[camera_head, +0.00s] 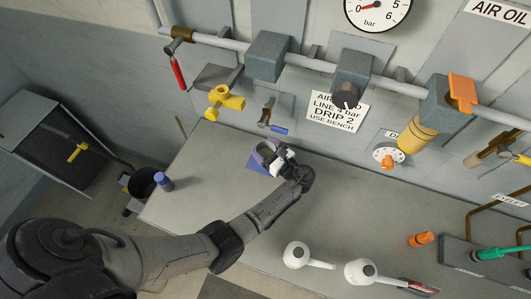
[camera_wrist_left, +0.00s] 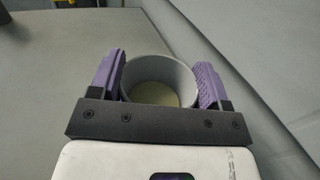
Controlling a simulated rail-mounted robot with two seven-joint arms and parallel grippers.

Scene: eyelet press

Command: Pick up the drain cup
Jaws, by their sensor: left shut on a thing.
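The drain cup (camera_wrist_left: 160,66) is a round grey cup with a pale yellowish bottom, seen from above in the left wrist view. My left gripper (camera_wrist_left: 158,84) has its two purple fingers on either side of the cup and is shut on it. I cannot tell whether the cup touches the bench. My right gripper is not in view.
The grey bench (camera_head: 215,205) has free room left of the gripper. A small blue cylinder (camera_head: 163,181) stands at its left edge. White round-headed items (camera_head: 296,255) lie at the front. A pipe with filter units (camera_head: 268,56) and a yellow valve (camera_head: 226,101) is behind.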

